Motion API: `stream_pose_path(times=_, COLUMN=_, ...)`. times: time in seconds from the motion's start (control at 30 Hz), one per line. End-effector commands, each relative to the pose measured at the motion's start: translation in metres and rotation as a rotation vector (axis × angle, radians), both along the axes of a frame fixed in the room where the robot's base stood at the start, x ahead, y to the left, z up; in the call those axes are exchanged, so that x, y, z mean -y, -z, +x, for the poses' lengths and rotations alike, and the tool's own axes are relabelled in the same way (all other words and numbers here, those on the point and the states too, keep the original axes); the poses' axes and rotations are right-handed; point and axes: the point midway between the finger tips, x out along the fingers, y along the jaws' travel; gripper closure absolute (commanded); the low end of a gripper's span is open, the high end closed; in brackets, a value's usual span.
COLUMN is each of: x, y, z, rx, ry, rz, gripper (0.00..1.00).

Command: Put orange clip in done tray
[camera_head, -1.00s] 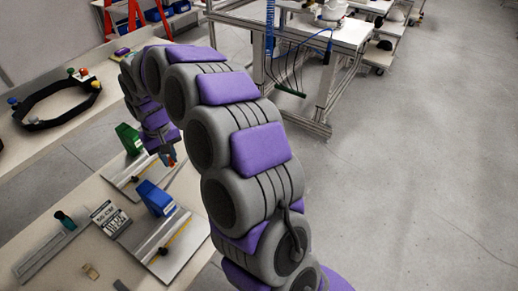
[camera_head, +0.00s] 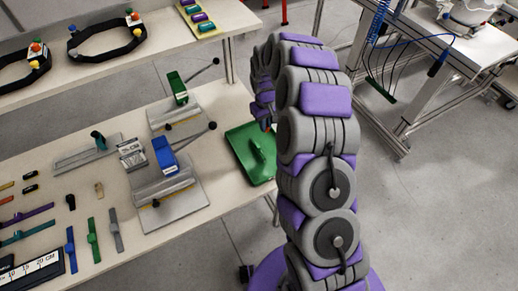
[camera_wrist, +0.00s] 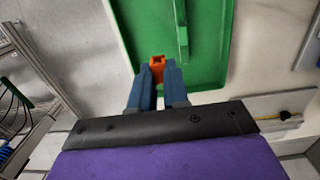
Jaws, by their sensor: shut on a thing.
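My gripper (camera_wrist: 158,82) is shut on the orange clip (camera_wrist: 157,64), which shows between its blue fingertips in the wrist view. The clip is over the near edge of a green tray (camera_wrist: 213,40); I cannot tell how high above it. In the head view the green tray (camera_head: 240,142) lies at the right end of the table, with a raised green bar in its middle. My arm hides most of the gripper there, and only a small orange-red bit shows beside the tray's right edge.
Two lever tools with a green block (camera_head: 178,88) and a blue block (camera_head: 165,152) stand left of the tray. Several coloured strips and small parts (camera_head: 92,240) lie at the table's left. A back table (camera_head: 150,40) holds black rings.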

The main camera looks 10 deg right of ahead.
Motion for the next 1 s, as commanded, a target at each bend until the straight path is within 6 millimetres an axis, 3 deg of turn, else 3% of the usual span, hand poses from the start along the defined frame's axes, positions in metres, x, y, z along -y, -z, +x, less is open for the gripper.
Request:
stream_pose_path(times=0.17, x=0.008, y=0.019, z=0.002, rx=0.001, ry=-0.008, rz=0.008, gripper=1.0)
stream_pose_path(times=0.4, x=0.006, y=0.062, z=0.001, rx=-0.003, ry=-0.007, rz=0.006, gripper=1.0)
stream_pose_path(times=0.8, x=0.006, y=0.104, z=0.001, rx=-0.002, ry=-0.008, rz=0.005, gripper=1.0)
stream_pose_path(times=1.0, x=0.009, y=0.104, z=0.001, rx=0.001, ry=-0.007, rz=0.008, gripper=1.0)
